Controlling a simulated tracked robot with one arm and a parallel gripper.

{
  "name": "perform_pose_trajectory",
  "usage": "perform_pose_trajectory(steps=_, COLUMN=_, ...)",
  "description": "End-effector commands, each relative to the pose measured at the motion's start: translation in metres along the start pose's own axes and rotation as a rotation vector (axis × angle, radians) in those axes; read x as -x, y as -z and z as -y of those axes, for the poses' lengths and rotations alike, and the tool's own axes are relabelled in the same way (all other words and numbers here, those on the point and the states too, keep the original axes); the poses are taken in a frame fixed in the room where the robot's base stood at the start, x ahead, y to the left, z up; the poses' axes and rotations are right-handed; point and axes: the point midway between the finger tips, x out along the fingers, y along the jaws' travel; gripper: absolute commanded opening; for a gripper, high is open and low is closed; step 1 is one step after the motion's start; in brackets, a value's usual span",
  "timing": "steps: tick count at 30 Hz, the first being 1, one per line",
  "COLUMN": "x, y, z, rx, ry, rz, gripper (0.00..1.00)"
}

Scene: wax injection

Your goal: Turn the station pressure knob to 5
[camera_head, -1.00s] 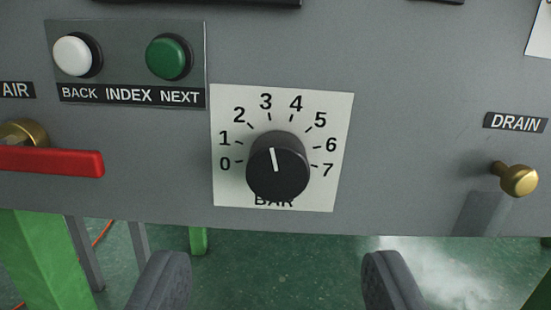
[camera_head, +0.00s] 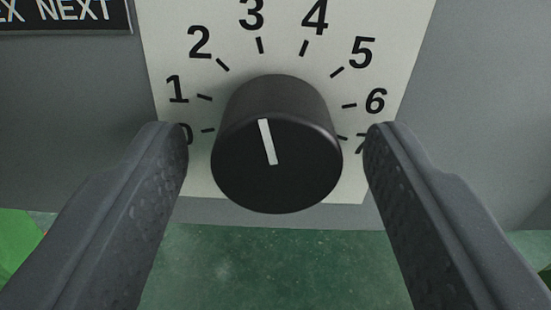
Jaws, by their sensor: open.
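The black pressure knob (camera_head: 277,170) sits on a white dial plate (camera_head: 183,18) marked 0 to 7. Its white pointer line leans slightly left of straight up, toward the 3. The 5 mark (camera_head: 362,53) is at the upper right of the knob. My gripper (camera_head: 276,135) is open, with one finger on each side of the knob and a visible gap between each finger and the knob. The left fingertip partly covers the 0 and the right one partly covers the 7. The BAR label is hidden behind the knob.
The grey panel (camera_head: 75,110) surrounds the dial plate. Part of a black label reading NEXT (camera_head: 70,14) shows at the upper left. Below the panel edge is green floor (camera_head: 280,265), with a green post (camera_head: 15,245) at the left.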

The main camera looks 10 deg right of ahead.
Motion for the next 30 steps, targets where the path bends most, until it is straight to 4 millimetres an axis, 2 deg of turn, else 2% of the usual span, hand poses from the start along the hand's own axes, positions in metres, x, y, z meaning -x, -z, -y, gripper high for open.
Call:
perform_pose_trajectory(steps=1, x=0.0, y=0.0, z=0.0, rx=0.0, ry=0.0, rz=0.0, gripper=0.51)
perform_pose_trajectory(steps=3, x=0.0, y=0.0, z=0.0, rx=0.0, ry=0.0, rz=0.0, gripper=0.32)
perform_pose_trajectory(steps=6, x=0.0, y=0.0, z=0.0, rx=0.001, ry=0.0, rz=0.0, gripper=0.09)
perform_pose_trajectory(steps=7, x=0.0, y=0.0, z=0.0, rx=0.001, ry=0.0, rz=0.0, gripper=0.09)
perform_pose_trajectory(steps=8, x=0.001, y=0.002, z=0.018, rx=-0.003, ry=0.004, rz=0.002, gripper=0.09)
perform_pose_trajectory(steps=9, x=0.001, y=0.001, z=0.009, rx=0.0, ry=0.001, rz=0.0, gripper=0.11)
perform_pose_trajectory(steps=11, x=0.001, y=0.0, z=0.005, rx=0.0, ry=0.003, rz=0.0, gripper=0.09)
perform_pose_trajectory(steps=20, x=0.0, y=0.004, z=0.001, rx=-0.086, ry=0.003, rz=0.0, gripper=0.09)
perform_pose_trajectory(steps=30, x=-0.001, y=0.007, z=0.001, rx=-0.362, ry=0.004, rz=-0.002, gripper=0.09)
